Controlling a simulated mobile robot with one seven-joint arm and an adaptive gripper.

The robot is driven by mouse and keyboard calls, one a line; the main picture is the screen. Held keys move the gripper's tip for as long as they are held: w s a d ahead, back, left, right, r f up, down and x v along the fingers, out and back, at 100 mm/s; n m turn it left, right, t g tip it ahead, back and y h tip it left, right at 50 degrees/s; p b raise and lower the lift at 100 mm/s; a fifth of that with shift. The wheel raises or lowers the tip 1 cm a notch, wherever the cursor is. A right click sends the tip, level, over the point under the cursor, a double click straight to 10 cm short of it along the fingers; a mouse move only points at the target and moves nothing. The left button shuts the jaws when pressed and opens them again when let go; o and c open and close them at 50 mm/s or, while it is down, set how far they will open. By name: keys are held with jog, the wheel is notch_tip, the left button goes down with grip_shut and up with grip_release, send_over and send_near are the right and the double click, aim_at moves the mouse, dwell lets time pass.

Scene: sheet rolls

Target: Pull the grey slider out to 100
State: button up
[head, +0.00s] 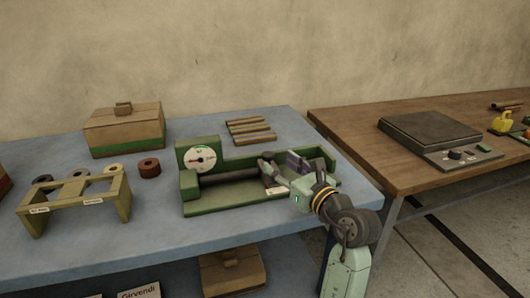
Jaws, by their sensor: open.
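A green bench device (215,208) stands on the blue table. At its left end is a round white dial (200,158) with a red needle, its numbers too small to read. A dark rod (230,175) lies along the trough. A grey-purple block (299,161), apparently the slider, sits toward the right end of the device. My gripper (268,168) is open, low over the trough, just left of the block. My wrist hides part of the device's right side, and I cannot tell whether a finger touches anything.
Several brown sticks (250,130) lie behind the device. A wooden box (124,130) and a wooden rack (75,203) with rings stand left. A brown table (350,142) with a grey flat appliance (430,133) adjoins right. The blue tabletop in front of the device is clear.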

aim_at(272, 157)
jog(key=p+x, duration=0.1)
jog(key=x, duration=0.5)
jog(key=shift+w+a, duration=0.2)
jog(key=shift+w, duration=0.05)
grip_shut()
dwell(0.3)
jog(key=shift+d, duration=0.1)
